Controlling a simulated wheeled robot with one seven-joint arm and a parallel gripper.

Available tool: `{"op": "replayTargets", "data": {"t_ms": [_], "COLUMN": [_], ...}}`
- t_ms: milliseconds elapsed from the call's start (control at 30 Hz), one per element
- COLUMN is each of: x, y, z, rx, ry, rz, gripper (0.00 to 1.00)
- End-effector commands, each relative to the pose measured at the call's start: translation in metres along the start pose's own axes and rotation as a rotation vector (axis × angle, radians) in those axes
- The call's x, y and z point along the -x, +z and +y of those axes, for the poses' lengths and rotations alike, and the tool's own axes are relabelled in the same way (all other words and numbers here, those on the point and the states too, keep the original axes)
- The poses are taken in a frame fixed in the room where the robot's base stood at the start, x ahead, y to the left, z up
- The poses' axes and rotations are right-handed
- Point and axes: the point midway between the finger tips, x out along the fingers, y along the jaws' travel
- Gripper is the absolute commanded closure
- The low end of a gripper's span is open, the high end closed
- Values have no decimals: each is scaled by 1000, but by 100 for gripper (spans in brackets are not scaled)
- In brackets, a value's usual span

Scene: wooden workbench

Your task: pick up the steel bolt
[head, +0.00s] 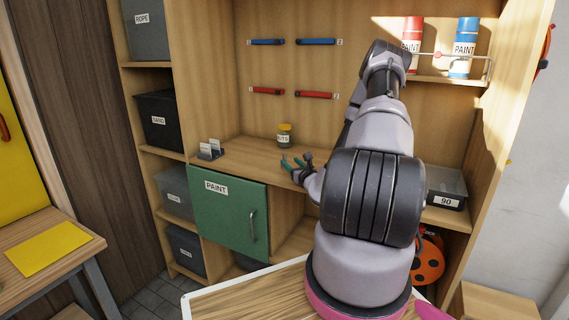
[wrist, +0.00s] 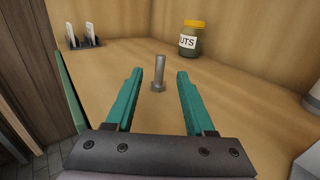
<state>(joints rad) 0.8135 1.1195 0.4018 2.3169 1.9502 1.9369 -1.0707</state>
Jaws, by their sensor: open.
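The bolt appears between and just beyond the fingertips, and I see no contact. In the head view my gripper (head: 292,163) is over the shelf, left of my arm. I cannot make out the bolt in the head view.
A jar labelled NUTS (wrist: 191,40) with a yellow lid stands behind and right of the bolt. A small card holder (wrist: 82,39) is at the back left. A green PAINT door (head: 229,218) hangs below the shelf. The wood around the bolt is clear.

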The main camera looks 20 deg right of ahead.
Motion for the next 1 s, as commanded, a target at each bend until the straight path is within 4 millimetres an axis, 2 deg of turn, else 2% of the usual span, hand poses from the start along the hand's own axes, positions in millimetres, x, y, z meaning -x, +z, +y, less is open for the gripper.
{"op": "replayTargets", "data": {"t_ms": [200, 433, 700, 1000], "x": [-35, -53, -92, -98], "y": [1, 2, 4, 4], "z": [1, 0, -1, 0], "rx": [0, -1, -2, -1], "ry": [1, 2, 2, 3], "rz": [-2, -2, -3, -1], "gripper": [46, 46, 46, 46]}}
